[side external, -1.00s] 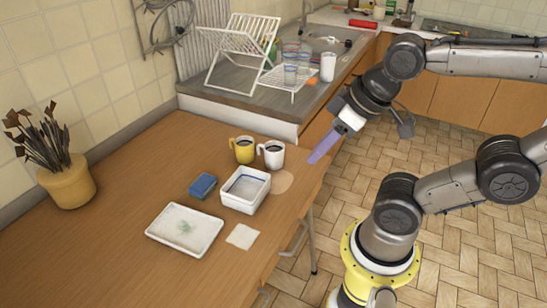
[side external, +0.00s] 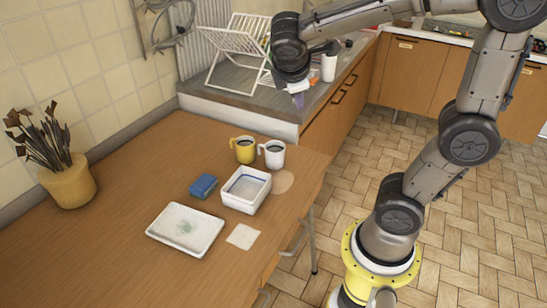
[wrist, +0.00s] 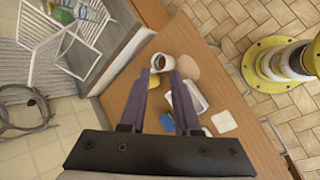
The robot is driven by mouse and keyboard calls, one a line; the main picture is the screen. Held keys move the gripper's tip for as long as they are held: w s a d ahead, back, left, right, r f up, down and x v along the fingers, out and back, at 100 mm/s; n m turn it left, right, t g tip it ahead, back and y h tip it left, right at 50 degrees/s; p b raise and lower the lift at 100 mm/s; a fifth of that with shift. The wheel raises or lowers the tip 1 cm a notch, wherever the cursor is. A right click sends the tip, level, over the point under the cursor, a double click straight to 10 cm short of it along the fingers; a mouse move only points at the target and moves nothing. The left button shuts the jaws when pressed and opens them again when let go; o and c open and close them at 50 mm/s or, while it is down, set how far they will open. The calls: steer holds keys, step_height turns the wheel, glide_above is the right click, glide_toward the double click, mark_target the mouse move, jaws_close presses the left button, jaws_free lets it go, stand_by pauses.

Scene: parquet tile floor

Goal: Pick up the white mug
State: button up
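The white mug (side external: 272,154) stands upright on the wooden table, close beside the yellow mug (side external: 243,149). Its handle points left, and its inside looks dark. My gripper (side external: 298,98) is above and behind the mugs in the side view, near the counter's edge.
A white square dish (side external: 246,190) and a blue sponge (side external: 203,186) are in front of the mugs. A white tray (side external: 187,230) and a pale square cloth (side external: 243,236) lie nearer. A dish rack (side external: 234,45) stands on the counter behind.

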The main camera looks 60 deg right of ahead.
steer(key=w+d+f+n+h, duration=0.1)
steer(key=w+f+n+h, duration=0.7)
steer(key=w+f, duration=0.9)
steer(key=n+y, duration=0.2)
steer(key=n, duration=0.3)
glide_toward(258, 145)
steer(key=shift+x, duration=4.15)
steer(key=shift+w, duration=0.1)
jaws_close()
steer(key=shift+r, duration=0.1)
